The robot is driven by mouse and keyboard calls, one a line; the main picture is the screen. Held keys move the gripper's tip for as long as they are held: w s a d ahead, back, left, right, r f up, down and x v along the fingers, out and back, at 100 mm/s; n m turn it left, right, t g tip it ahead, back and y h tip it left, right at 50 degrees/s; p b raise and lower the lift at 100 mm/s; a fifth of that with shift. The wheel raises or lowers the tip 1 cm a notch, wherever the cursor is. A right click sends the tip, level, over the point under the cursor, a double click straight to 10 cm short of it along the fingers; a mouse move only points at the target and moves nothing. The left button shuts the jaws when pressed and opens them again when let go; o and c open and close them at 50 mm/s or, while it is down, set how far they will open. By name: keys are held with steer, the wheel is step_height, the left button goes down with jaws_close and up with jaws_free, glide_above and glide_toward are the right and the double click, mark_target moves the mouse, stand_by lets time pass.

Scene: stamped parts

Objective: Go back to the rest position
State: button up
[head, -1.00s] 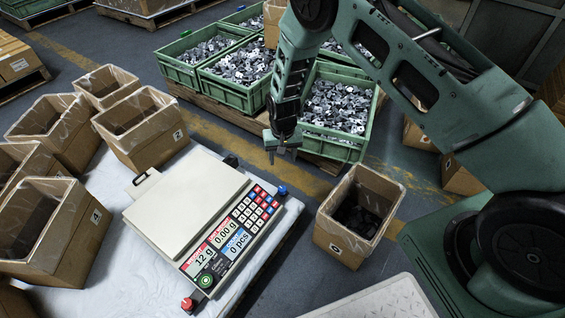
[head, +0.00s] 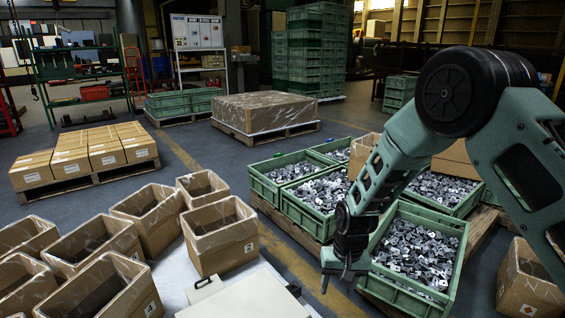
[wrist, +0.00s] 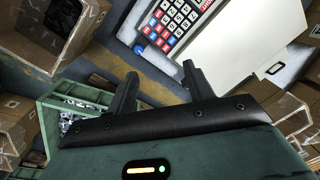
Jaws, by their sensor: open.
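My gripper (head: 336,278) hangs down in the head view, in front of the green crates of stamped parts. In the wrist view the two fingers of my gripper (wrist: 158,92) stand well apart with nothing between them. The scale (wrist: 200,30) lies beyond the fingers in the wrist view, with its keypad and pale plate showing. In the head view only the far part of the scale's plate (head: 235,300) shows at the bottom edge.
Green crates (head: 408,298) full of metal parts stand behind and right of my gripper. Open cardboard boxes (head: 218,245) crowd the left. Another box (head: 528,285) stands at the lower right. Wrapped pallets (head: 265,115) and shelves stand further back. Bare floor (head: 195,150) lies between.

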steer(key=s+a+r+n, duration=0.2)
steer(key=s+r, duration=0.4)
steer(key=r, duration=0.1)
steer(key=s+a+r+n, duration=0.2)
steer(key=s+a+r, duration=0.1)
steer(key=s+r, duration=0.45)
steer(key=s+d+r+n, duration=0.2)
steer(key=s+r, duration=0.2)
steer(key=s, duration=0.4)
steer(key=s+d+r+n, duration=0.2)
steer(key=s+d+r, duration=0.15)
steer(key=s, duration=0.45)
step_height(320, 180, up, 31)
steer(key=a+p, duration=0.1)
steer(key=p, duration=3)
steer(key=shift+h, duration=0.3)
